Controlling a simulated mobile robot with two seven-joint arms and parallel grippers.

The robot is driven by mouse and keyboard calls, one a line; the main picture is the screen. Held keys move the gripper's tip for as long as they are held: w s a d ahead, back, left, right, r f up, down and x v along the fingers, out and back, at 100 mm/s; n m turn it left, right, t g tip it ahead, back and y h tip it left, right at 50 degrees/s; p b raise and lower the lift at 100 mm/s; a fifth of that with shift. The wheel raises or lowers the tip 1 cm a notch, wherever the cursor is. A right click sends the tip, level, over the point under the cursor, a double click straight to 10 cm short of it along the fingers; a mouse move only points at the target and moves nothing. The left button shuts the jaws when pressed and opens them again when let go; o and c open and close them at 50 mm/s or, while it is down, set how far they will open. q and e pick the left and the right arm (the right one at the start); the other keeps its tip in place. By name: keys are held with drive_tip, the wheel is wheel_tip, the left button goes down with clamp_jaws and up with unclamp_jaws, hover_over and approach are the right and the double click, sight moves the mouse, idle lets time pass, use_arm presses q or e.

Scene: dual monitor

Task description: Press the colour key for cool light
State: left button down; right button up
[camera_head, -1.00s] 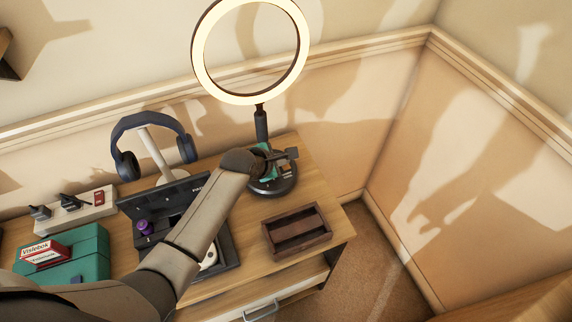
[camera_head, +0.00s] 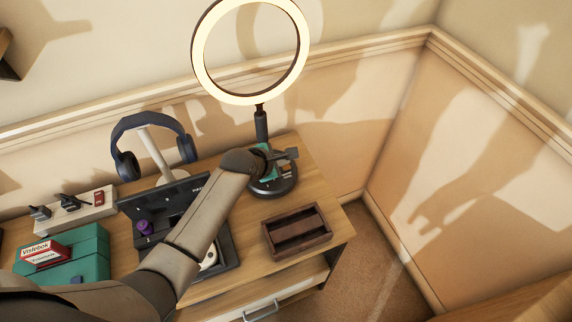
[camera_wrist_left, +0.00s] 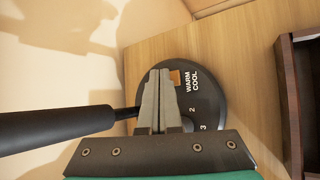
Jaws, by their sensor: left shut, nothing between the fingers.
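The ring light (camera_head: 200,62) glows a warm cream white on a dark stem above its round black base (camera_head: 284,187). In the left wrist view the base (camera_wrist_left: 212,112) carries white marks "WARM", "COOL", "2" and "3". An orange key (camera_wrist_left: 177,77) lies beside the "WARM" and "COOL" words. My left gripper (camera_head: 290,154) is over the base, shut and empty. In the wrist view its fingertips (camera_wrist_left: 159,73) are just left of the orange key; I cannot tell whether they touch the base. The fingers hide part of the base. My right gripper is not in view.
A brown wooden tray (camera_head: 326,236) is right of the base on the desk (camera_head: 335,217). Headphones (camera_head: 128,166) hang on a white stand at the left. A dark open case (camera_head: 222,262), partly behind my arm, and a teal box (camera_head: 92,262) are nearer.

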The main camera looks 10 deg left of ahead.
use_arm(q)
drive_tip(key=shift+f, duration=0.15)
idle(0.4)
drive_tip(key=shift+f, duration=0.4)
idle(0.4)
drive_tip(key=shift+r+p, duration=0.6)
drive_tip(key=shift+p, duration=0.3)
wheel_tip(320, 180, up, 6)
drive_tip(key=p, duration=0.6)
drive_tip(key=shift+p, duration=0.4)
